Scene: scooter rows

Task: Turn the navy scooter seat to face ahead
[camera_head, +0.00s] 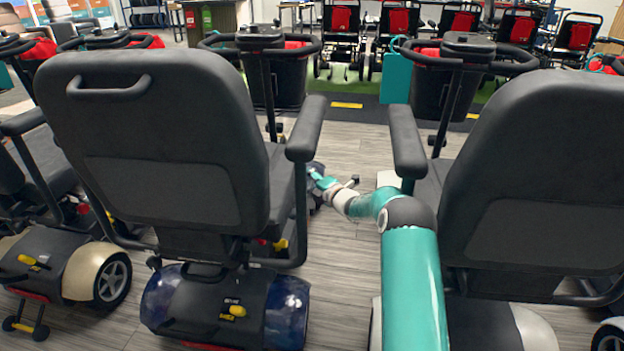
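The navy scooter (287,305) stands left of centre, seen from behind, with dark blue glossy rear sides. Its dark grey seat (160,190) shows its backrest toward me, and the cushion front is mostly hidden behind it. The seat's right armrest (305,130) points away from me toward the handlebar. I cannot tell the seat's exact angle. My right arm comes in from the bottom right. Its gripper (322,183) is low beside the seat's right side, in the gap between two scooters. The fingers are small and partly hidden, so their opening is unclear. My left gripper is out of view.
A second scooter with a grey seat (545,190) stands close on the right, its armrest (406,145) near my arm. A beige scooter (85,270) stands on the left. Wheelchairs (400,30) line the back. Only a narrow strip of floor (340,245) is free.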

